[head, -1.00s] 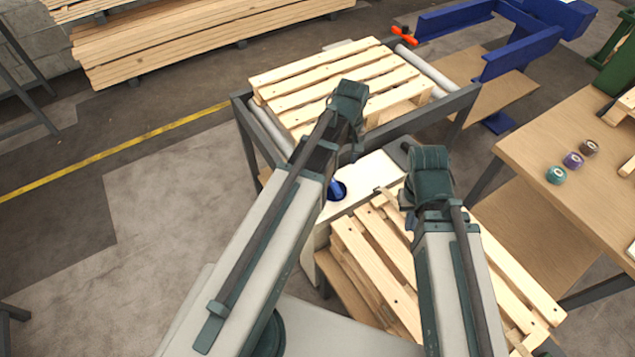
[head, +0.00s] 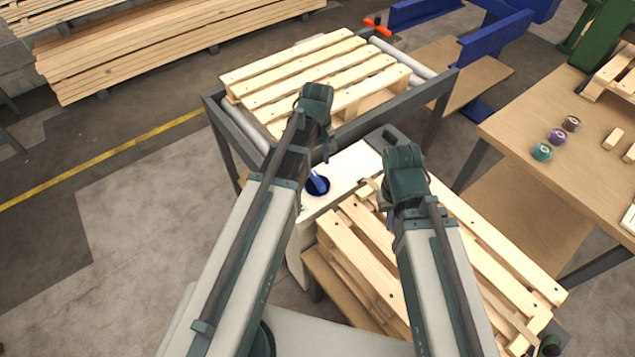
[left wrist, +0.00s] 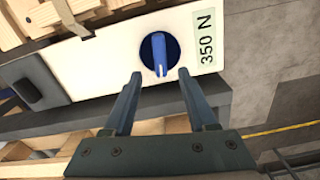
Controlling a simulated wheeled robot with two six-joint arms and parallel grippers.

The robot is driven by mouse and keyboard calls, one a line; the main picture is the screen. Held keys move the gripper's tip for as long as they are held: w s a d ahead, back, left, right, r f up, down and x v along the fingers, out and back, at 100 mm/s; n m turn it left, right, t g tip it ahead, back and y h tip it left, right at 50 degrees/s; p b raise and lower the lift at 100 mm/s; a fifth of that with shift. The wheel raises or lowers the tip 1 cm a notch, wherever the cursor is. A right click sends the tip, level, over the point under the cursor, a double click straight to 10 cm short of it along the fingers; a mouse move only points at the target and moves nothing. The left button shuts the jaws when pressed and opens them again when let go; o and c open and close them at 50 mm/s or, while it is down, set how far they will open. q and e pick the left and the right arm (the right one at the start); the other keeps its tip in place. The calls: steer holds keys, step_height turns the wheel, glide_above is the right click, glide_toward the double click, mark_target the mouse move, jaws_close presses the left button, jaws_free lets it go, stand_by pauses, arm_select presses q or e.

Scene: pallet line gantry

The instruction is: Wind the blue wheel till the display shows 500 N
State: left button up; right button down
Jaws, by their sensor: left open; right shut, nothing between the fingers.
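The blue wheel (left wrist: 159,54) is a round knob with a raised grip bar, set on a white panel (left wrist: 98,72). It also shows in the head view (head: 318,185). The display (left wrist: 207,38) beside it reads 350 N. My left gripper (left wrist: 158,75) is open, its two fingers pointing at the panel. The fingertips lie just below the wheel in the left wrist view, one to each side, with nothing between them. I cannot tell how far they are from the panel. My right gripper (head: 383,196) is shut and empty above the lower pallet, partly hidden by its own wrist.
A wooden pallet (head: 310,80) lies on the grey-framed roller stand behind the panel. Another pallet (head: 350,255) lies in front, below my right arm. A wooden table (head: 510,135) with several tape rolls (head: 557,136) stands right. Open floor (head: 140,220) lies left.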

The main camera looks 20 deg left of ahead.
mark_target(318, 179)
arm_select(q)
step_height(318, 179, down, 7)
steer(key=b, duration=0.6)
steer(key=shift+f, duration=0.15)
arm_select(e)
step_height(318, 179, down, 7)
steer(key=shift+f, duration=0.15)
arm_select(q)
jaws_close()
